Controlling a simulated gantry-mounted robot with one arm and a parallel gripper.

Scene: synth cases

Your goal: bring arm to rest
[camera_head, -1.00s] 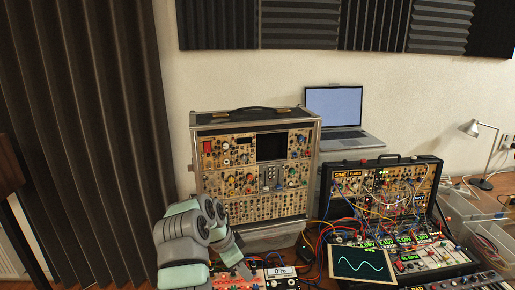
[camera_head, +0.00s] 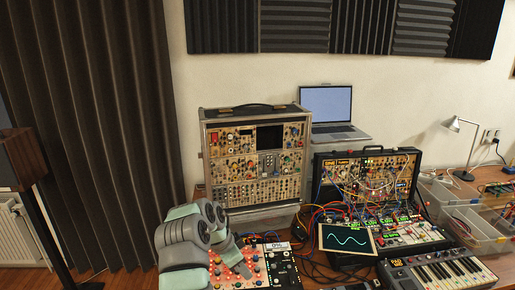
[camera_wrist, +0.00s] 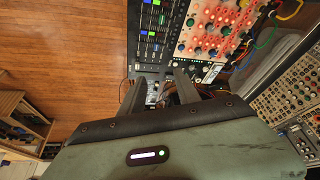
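My arm, green and grey, rises at the lower left of the head view, bent over the table. My gripper (camera_head: 242,268) points down beside a red-lit panel of knobs (camera_head: 227,265). In the wrist view my gripper (camera_wrist: 160,76) has its two dark fingers apart, with a gap between them. I see nothing held in the gap; dark gear and cables show behind it. The red-lit panel also shows in the wrist view (camera_wrist: 212,30), ahead and to the right of the fingers. Whether the fingers touch anything is unclear.
A tall synth case (camera_head: 203,160) stands behind my arm. An open patched case (camera_head: 418,165), a small wave screen (camera_head: 347,239) and a keyboard (camera_head: 440,275) fill the right. Wooden floor (camera_wrist: 60,50) is clear.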

